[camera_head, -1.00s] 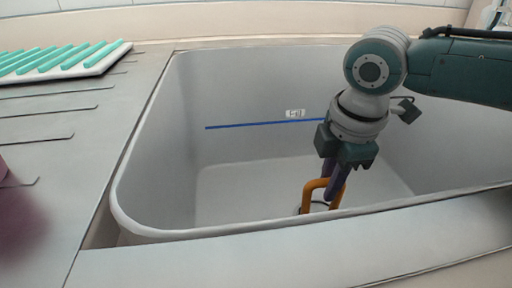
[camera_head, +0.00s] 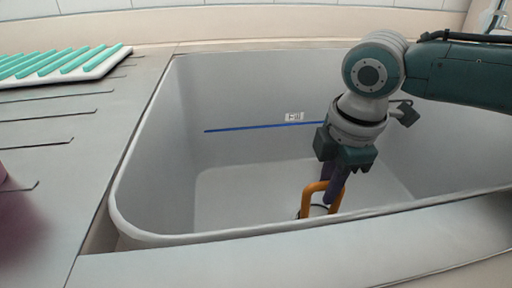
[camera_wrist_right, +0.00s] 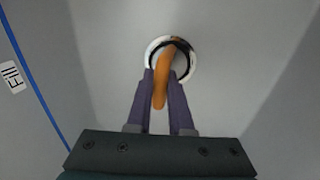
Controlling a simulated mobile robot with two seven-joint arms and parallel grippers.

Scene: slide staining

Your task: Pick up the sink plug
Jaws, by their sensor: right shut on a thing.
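The sink plug (camera_head: 309,194) shows its orange loop handle, low in the grey sink near its front wall. In the right wrist view the orange handle (camera_wrist_right: 161,92) stands over a dark ring inside a white drain ring. My right gripper (camera_head: 332,195) reaches down into the sink. Its purple fingers (camera_wrist_right: 163,100) are shut on the handle, one on each side. The plug's lower part is mostly hidden by the sink's front rim in the head view. My left gripper is not in view.
The grey sink (camera_head: 150,160) has steep walls and a raised rim around my right gripper. A blue line (camera_head: 260,127) and a small label (camera_head: 294,117) mark its back wall. A white rack with green bars (camera_head: 60,66) lies on the ribbed drainboard at left.

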